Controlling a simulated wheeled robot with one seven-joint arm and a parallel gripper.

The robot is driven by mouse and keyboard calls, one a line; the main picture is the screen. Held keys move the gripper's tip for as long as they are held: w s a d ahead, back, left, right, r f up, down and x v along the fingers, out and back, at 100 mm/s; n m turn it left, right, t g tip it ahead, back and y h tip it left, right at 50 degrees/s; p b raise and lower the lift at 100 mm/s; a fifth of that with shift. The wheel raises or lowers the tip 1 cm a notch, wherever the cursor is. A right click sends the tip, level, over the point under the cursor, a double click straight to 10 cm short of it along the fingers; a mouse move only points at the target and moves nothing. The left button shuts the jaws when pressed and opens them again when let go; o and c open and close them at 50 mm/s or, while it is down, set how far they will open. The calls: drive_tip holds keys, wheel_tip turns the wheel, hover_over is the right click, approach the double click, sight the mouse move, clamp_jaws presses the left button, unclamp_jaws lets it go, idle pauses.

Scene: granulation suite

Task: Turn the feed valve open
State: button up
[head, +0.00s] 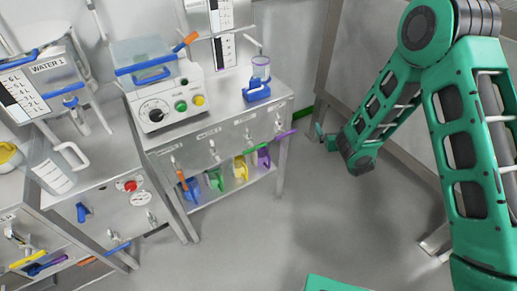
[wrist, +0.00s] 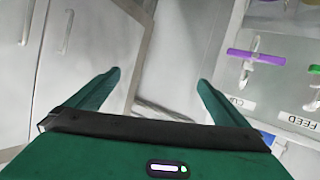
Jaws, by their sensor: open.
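The FEED label (wrist: 299,121) shows upside down at the right of the wrist view, on a grey panel. A valve with a green handle (wrist: 315,69) sits beyond it, cut off by the picture edge. Beside it is a valve with a long purple handle (wrist: 255,57), near a partly hidden label. The purple handle also shows at the right end of the bench front in the head view (head: 283,135). My gripper (wrist: 159,78) is open and empty, with the valves to its right. In the head view my gripper (head: 322,138) is right of the bench, apart from it.
The steel bench (head: 225,104) carries a white machine with knobs (head: 170,105) and a blue-based clear cup (head: 258,85). Several coloured containers hang or stand below its valves. A WATER 1 tank (head: 30,90) stands left. Grey cabinet doors (wrist: 70,50) are left in the wrist view. Floor in front is clear.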

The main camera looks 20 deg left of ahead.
drive_tip(key=s+a+f+n+y, duration=0.1)
drive_tip(key=s+a+f+y, duration=0.25)
drive_tip(key=a, duration=0.25)
drive_tip(key=s+a+f+n+y, duration=0.2)
drive_tip(key=s+a+f, duration=0.15)
drive_tip(key=a, duration=0.35)
drive_tip(key=n+g+y, duration=0.2)
drive_tip(key=y, duration=0.2)
approach(256, 149)
drive_tip(key=x, duration=1.1)
drive_tip(key=shift+f, duration=0.1)
drive_tip(key=shift+d, duration=0.1)
drive_tip(key=c, duration=0.9)
